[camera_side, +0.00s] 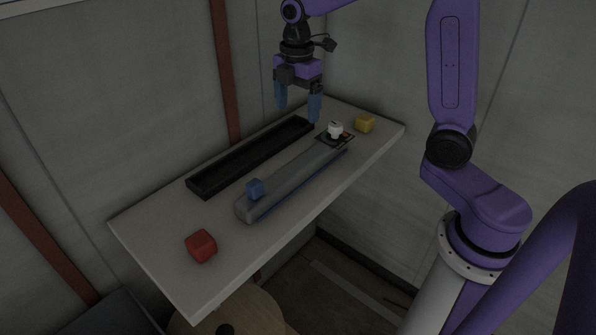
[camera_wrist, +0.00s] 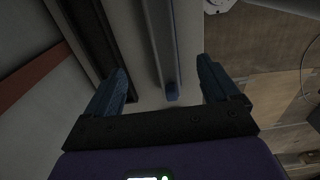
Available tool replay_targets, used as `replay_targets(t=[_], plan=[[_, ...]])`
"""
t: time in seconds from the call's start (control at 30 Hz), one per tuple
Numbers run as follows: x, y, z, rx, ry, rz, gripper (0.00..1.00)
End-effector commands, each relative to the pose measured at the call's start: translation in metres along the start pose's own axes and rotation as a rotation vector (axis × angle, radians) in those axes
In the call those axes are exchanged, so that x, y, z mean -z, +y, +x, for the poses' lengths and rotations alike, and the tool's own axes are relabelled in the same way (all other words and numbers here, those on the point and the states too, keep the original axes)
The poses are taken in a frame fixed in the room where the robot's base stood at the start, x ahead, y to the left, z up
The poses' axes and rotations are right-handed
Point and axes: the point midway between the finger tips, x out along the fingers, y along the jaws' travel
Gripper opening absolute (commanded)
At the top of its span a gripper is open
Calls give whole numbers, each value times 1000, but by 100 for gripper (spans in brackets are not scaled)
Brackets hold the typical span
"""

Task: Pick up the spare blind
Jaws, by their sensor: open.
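The long grey roll with a bluish side (camera_side: 290,182) looks like the spare blind. It lies lengthwise on the pale table, and a small blue cube (camera_side: 255,187) shows at its near end. My gripper (camera_side: 298,112) is open and empty, fingers pointing down, above the far part of the table and clear of the roll. In the wrist view a long grey strip (camera_wrist: 157,35), apparently the roll, runs away between my open fingers (camera_wrist: 163,70). A small blue piece (camera_wrist: 172,92) shows at its lower end; I cannot tell if it is the cube.
A long black tray (camera_side: 236,166) lies beside the roll, near the wall. A dark plate with a white knob (camera_side: 335,130) is at the roll's far end. A yellow cube (camera_side: 365,124) sits far right, a red cube (camera_side: 201,246) near left. The table (camera_side: 150,232) is bare around the red cube.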

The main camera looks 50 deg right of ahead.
Motion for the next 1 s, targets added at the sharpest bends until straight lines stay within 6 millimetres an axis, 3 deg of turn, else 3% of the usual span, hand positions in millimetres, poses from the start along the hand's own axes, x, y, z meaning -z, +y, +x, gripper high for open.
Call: replay_targets(t=[0.17,0.6,1.0], plan=[[-1,0,21,6,-1,-3,88],[-1,-1,102,6,-1,-1,88],[-1,-2,135,4,-1,-1,88]])
